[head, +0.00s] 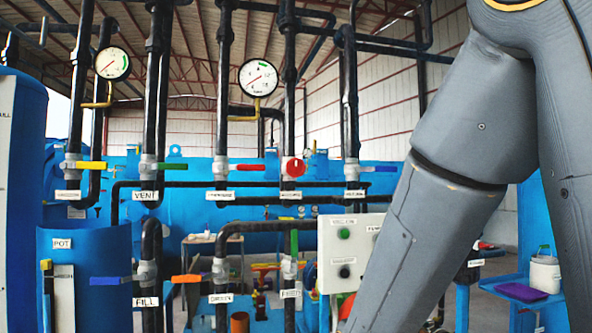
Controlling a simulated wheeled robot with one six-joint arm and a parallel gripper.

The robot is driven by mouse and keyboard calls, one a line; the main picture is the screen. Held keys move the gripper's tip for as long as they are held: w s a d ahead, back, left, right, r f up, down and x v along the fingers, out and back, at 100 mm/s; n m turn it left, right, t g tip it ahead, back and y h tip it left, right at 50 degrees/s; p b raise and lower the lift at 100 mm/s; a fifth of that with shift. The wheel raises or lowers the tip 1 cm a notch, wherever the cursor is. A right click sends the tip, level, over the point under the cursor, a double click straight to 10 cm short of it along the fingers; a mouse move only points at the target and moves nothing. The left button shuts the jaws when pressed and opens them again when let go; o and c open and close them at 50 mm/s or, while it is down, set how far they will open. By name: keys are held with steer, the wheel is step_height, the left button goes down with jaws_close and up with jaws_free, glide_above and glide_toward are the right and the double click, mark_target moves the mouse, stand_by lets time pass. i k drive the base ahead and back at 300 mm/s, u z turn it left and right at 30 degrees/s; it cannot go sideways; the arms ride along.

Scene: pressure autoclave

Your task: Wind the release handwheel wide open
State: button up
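A small red round handwheel (292,167) sits on a black vertical pipe near the middle of the head view. The label (291,196) below it is too small to read surely, so I cannot tell whether it is the release one. How far the wheel is turned does not show. My grey arm fills the right side and runs down past the bottom edge. My gripper is out of view, and nothing shows it touching the handwheel.
Two gauges (112,63) (258,77) hang above. A grey control box (345,222) stands lower right of the wheel. A blue pot (90,240) is at left.

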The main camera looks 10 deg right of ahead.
mark_target(295, 168)
steer(key=k, duration=0.55)
steer(key=z, duration=0.7)
steer(key=i, duration=1.15)
steer(key=u, duration=0.5)
